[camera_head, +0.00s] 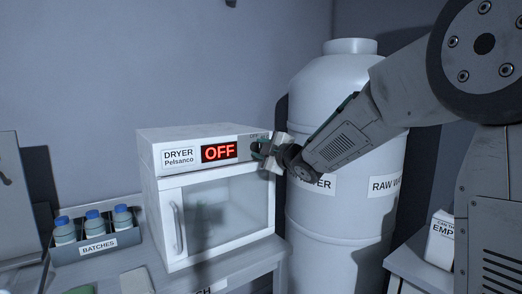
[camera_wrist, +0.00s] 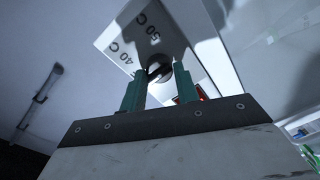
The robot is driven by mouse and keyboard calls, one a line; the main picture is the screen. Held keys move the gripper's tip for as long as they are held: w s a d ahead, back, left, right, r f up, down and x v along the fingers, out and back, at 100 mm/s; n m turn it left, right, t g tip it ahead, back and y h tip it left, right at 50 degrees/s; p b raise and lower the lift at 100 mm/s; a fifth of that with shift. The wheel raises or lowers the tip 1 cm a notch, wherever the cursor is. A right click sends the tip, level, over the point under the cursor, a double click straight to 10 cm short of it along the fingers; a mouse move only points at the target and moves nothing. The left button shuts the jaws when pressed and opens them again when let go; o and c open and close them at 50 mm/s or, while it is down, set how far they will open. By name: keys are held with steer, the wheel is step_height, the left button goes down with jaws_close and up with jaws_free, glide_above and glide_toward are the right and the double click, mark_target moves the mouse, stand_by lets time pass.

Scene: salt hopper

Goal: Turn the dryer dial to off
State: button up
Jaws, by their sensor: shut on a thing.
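The white dryer (camera_head: 160,182) stands on the bench, with a glass door and a panel on top. Its red display (camera_head: 219,151) reads OFF. My gripper (camera_head: 262,149) is at the right end of the panel and hides most of the dial there. In the wrist view the dark dial (camera_wrist: 159,72) sits between the two green fingers of my gripper (camera_wrist: 160,82), which are shut on it. Temperature marks 40 C and 50 C show on the panel beside the dial.
A large white tank (camera_head: 340,215) stands right behind my arm, close to the dryer. A tray labelled BATCHES (camera_head: 98,245) with blue-capped bottles is left of the dryer. A white box (camera_head: 440,240) sits on another surface at right.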

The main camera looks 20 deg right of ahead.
steer(key=o, duration=1)
steer(key=shift+c, duration=0.2)
steer(key=shift+s, duration=0.1)
steer(key=v, duration=0.7)
steer(key=shift+s+d, duration=0.15)
steer(key=shift+s, duration=0.2)
